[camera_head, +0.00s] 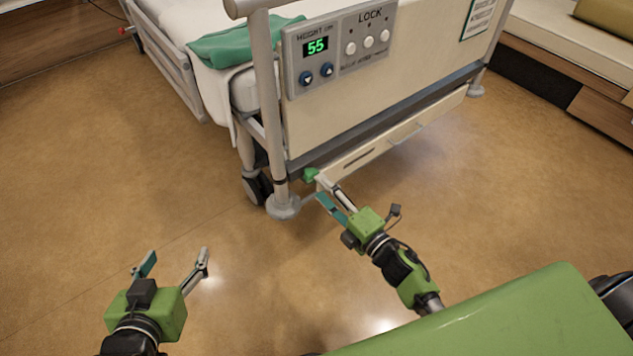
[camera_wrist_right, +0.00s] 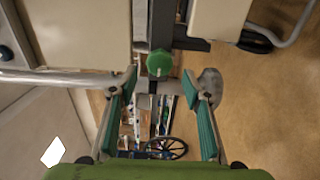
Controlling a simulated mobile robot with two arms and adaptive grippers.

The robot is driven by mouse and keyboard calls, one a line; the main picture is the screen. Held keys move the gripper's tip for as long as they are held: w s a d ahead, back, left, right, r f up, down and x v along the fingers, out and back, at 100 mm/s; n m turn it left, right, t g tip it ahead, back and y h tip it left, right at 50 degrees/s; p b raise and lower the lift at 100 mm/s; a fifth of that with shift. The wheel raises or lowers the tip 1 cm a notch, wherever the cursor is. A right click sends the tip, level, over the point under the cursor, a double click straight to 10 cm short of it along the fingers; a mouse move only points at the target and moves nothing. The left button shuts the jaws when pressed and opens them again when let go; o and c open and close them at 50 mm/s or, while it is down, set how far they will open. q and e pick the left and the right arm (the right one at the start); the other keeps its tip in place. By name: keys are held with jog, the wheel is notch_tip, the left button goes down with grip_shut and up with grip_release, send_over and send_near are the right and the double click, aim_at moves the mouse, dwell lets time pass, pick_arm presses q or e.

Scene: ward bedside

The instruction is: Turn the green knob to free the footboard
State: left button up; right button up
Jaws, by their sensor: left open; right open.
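The green knob (camera_head: 311,174) sits low on the bed's frame, near the foot of the left post. It also shows in the right wrist view (camera_wrist_right: 159,63), ahead of the fingers and roughly centred between them. My right gripper (camera_head: 329,193) is open just in front of the knob, with its fingers apart (camera_wrist_right: 161,90); I see no contact with the knob. The footboard (camera_head: 400,75) is the cream panel above, held between grey posts. My left gripper (camera_head: 176,262) is open and empty above the floor at lower left.
A control panel (camera_head: 340,45) reading 55 is mounted on the footboard. A drawer-like cream panel (camera_head: 385,135) lies beneath it. A bed wheel (camera_head: 257,187) and a round grey foot (camera_head: 283,207) stand beside the knob. The floor (camera_head: 120,180) at left is clear.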

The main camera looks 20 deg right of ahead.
jog(key=v, duration=0.7)
jog(key=shift+s, duration=0.3)
jog(key=shift+d+r, duration=0.1)
